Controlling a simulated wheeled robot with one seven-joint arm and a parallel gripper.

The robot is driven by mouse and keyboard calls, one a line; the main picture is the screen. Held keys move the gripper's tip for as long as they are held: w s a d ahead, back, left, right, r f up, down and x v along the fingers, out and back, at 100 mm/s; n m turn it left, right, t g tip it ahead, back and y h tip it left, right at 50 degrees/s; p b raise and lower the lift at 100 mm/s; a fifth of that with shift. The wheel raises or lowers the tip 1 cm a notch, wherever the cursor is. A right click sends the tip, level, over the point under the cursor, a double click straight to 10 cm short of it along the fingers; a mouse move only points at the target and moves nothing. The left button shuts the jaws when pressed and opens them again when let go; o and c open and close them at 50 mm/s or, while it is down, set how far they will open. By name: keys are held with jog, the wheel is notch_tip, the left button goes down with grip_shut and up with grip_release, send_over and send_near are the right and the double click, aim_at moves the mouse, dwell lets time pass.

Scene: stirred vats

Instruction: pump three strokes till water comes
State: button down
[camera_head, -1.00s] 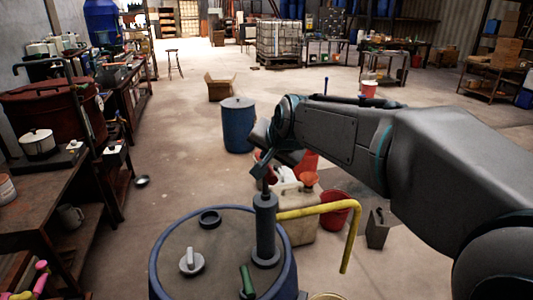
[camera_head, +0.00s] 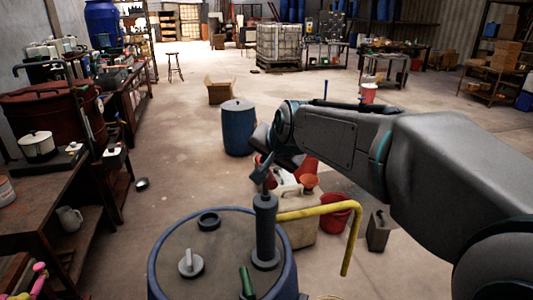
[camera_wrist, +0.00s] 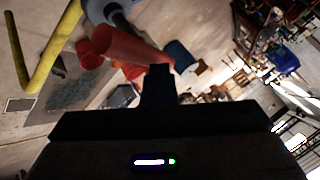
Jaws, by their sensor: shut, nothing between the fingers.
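The hand pump (camera_head: 265,225) is a dark grey cylinder standing upright on a blue-rimmed drum (camera_head: 152,262). Its yellow spout (camera_head: 318,209) runs right and bends down; no stream shows below its mouth. In the wrist view my gripper (camera_wrist: 160,80) is shut and empty, with the yellow spout (camera_wrist: 45,62) at upper left. I cannot tell whether it touches the handle.
A jerrycan (camera_head: 302,232), a red bucket (camera_head: 334,214) and a grey can (camera_head: 378,231) stand behind the spout. A blue barrel (camera_head: 238,128) stands farther back. A workbench (camera_head: 45,195) lines the left. The floor beyond is mostly open.

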jog(key=shift+f+b, duration=1.7)
jog(key=shift+f, duration=0.45)
dwell(1.1)
jog(key=shift+r+p, duration=2.55)
jog(key=shift+r, duration=1.15)
notch_tip(320, 180, up, 6)
jog(key=p, duration=0.4)
dwell(0.4)
